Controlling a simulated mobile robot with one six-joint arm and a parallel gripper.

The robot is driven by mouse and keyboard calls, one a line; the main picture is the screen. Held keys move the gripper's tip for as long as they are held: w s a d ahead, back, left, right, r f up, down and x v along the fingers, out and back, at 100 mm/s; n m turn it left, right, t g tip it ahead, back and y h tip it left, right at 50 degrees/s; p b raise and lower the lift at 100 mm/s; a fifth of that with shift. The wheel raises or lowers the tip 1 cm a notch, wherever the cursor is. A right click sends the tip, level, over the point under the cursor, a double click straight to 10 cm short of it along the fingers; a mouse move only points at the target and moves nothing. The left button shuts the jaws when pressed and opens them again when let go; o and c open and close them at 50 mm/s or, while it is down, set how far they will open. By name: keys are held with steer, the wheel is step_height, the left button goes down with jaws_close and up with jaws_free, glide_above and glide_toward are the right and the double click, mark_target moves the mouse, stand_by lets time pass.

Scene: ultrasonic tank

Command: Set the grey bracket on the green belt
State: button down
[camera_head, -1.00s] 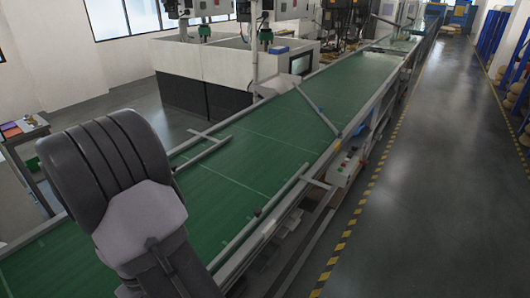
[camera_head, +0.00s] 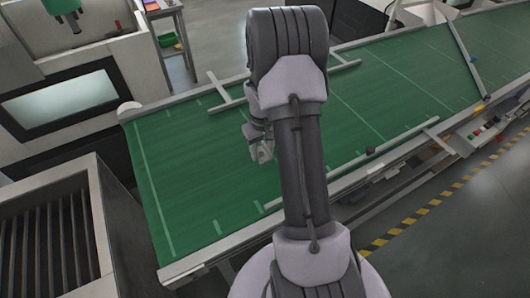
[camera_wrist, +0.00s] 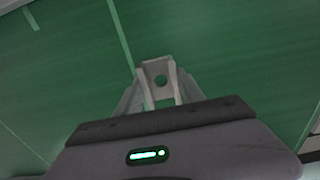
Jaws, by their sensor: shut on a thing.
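The grey bracket (camera_wrist: 157,70) is a small light-grey piece with a round hole, seen in the wrist view between the fingertips. It also shows in the head view (camera_head: 263,153), beside my forearm. My gripper (camera_wrist: 155,92) is shut on the bracket; in the head view the gripper (camera_head: 258,138) is partly hidden behind my arm. The green belt (camera_head: 195,175) lies below the bracket and fills most of the wrist view (camera_wrist: 220,60). I cannot tell the exact gap between bracket and belt.
Metal rails (camera_head: 385,160) run along the near side of the belt. A T-shaped bar (camera_head: 228,95) sits at its far edge, and a diagonal bar (camera_head: 467,60) crosses it at right. A dark slatted cabinet (camera_head: 50,235) stands at left. The belt's left end is bare.

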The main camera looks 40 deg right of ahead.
steer(key=shift+w+d+f, duration=0.1)
steer(key=shift+w+d, duration=0.15)
steer(key=shift+d, duration=0.3)
steer(key=shift+d+f, duration=0.1)
steer(key=shift+f, duration=0.15)
step_height(320, 180, down, 3)
steer(key=shift+r+b, duration=0.1)
steer(key=shift+b, duration=0.25)
steer(key=shift+f, duration=0.25)
steer(key=c, duration=0.7)
jaws_free()
steer(key=shift+r, duration=0.1)
